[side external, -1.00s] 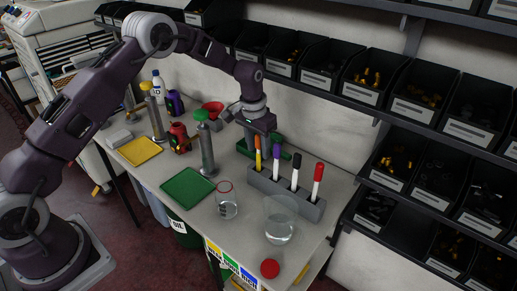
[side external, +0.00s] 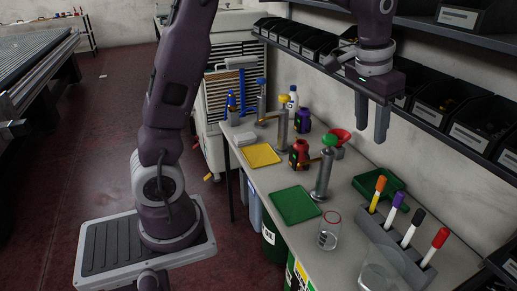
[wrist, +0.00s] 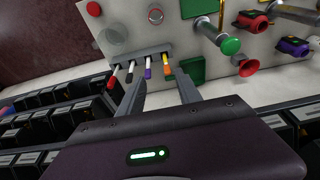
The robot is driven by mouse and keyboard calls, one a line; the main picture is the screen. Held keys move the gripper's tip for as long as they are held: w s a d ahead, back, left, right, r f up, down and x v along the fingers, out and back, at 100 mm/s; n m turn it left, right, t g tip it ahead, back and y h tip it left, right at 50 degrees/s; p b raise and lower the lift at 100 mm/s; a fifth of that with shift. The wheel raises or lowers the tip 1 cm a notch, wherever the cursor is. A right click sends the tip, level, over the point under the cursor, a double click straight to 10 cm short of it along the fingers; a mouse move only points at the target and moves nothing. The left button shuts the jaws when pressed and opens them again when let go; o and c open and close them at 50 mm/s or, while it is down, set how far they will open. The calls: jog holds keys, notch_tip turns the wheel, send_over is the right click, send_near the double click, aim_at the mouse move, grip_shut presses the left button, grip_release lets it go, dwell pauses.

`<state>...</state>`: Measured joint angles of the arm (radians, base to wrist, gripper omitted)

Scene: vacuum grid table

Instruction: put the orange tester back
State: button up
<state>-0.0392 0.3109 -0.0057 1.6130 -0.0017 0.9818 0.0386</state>
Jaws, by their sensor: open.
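The pen-shaped orange tester (side external: 377,194), with an orange cap and yellowish body, stands upright, slightly tilted, in the grey rack (side external: 398,242). Purple (side external: 393,209), black (side external: 412,229) and red (side external: 435,247) capped pens stand in line with it. My gripper (side external: 373,138) is open and empty, high above the bench, above and behind the rack. In the wrist view my gripper (wrist: 160,88) has its fingers spread. There the orange tester (wrist: 168,68) shows near the right finger, at the right end of the pen row, apart from the finger.
A green tray (side external: 378,182) lies behind the rack. A glass beaker (side external: 329,232) and a larger clear vessel (side external: 383,270) stand in front. A green-topped post (side external: 324,170) and red funnel (side external: 340,137) stand left. Black bins on shelves (side external: 450,110) are close to my gripper.

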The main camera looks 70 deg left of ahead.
jog(key=s+d+r+t, duration=0.1)
jog(key=s+r, duration=0.2)
jog(key=s, duration=0.4)
jog(key=s+r+t, duration=0.1)
jog(key=s+r, duration=0.1)
jog(key=s, duration=0.5)
jog(key=s+f+t, duration=0.1)
jog(key=s+f, duration=0.2)
jog(key=s, duration=1)
jog(key=shift+s+d+f, duration=0.2)
jog(key=shift+s+f, duration=0.05)
jog(key=shift+s, duration=0.1)
